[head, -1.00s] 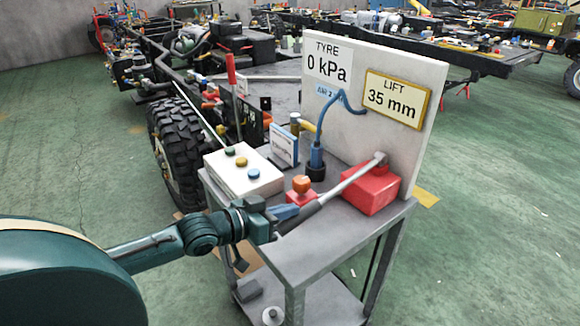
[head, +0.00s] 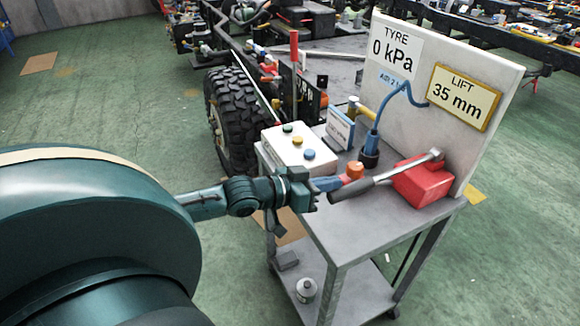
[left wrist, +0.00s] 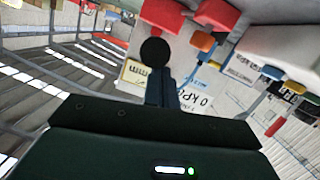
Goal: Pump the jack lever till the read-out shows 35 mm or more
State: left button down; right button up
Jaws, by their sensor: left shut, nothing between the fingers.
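The jack is a red box (head: 428,183) on the cart, with a grey metal lever (head: 400,168) reaching left to a dark handle (head: 350,190). The LIFT read-out (head: 462,97) shows 35 mm. My left gripper (head: 326,184) is shut and empty beside the free end of the handle; whether it touches is unclear. In the left wrist view, the round black handle end (left wrist: 155,51) appears just beyond the dark fingers (left wrist: 160,88). My right gripper is not in view.
The cart top (head: 385,225) also holds a white button box (head: 300,148), an orange knob (head: 354,169), a small sign (head: 339,128) and a blue hose fitting (head: 371,150). A TYRE read-out (head: 394,46) shows 0 kPa. A wheeled chassis stands behind.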

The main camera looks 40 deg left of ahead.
pick_arm(q)
jog(key=f+p+v, duration=0.1)
jog(key=v, duration=0.7)
jog(key=shift+s+f, duration=0.1)
jog(key=shift+s, duration=0.05)
dwell(2.5)
